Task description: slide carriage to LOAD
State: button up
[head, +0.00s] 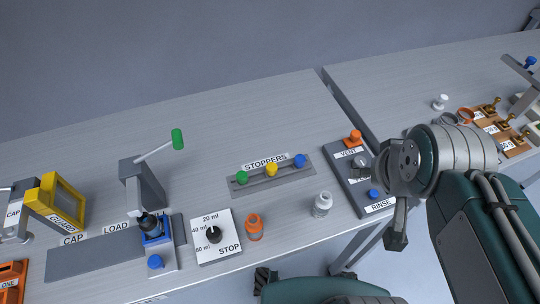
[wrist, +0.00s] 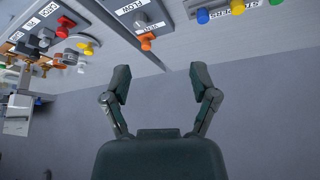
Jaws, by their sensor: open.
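The blue carriage (head: 155,238) sits at the right end of a grey track (head: 95,268), beside the LOAD label (head: 116,229). A dark, round-topped item stands in it, and a blue knob (head: 155,262) is on its front. A grey post with a green-handled lever (head: 177,139) stands just behind it. My gripper (head: 396,225) is far to the right of the carriage, past the RINSE panel, seen partly from the side in the head view. In the wrist view my gripper (wrist: 161,92) has its two fingers spread apart with nothing between them. The carriage is not in the wrist view.
A yellow guard (head: 62,198) and CAP station stand left of the track. Right of the carriage are a STOP dial (head: 214,235), an orange bottle (head: 254,227), a pale bottle (head: 322,204) and the STOPPERS rack (head: 270,180). The table behind these is clear.

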aim_at(160, 252)
jog(key=k+u, duration=0.15)
jog(key=u, duration=0.15)
jog(key=k+j+u, duration=0.1)
jog(key=u, duration=0.6)
jog(key=i+l+u, duration=0.1)
jog(key=u, duration=0.3)
jog(key=l+u, duration=0.1)
jog(key=u, duration=0.35)
jog(key=l+u, duration=0.1)
jog(key=u, duration=0.3)
jog(key=i+l, duration=0.05)
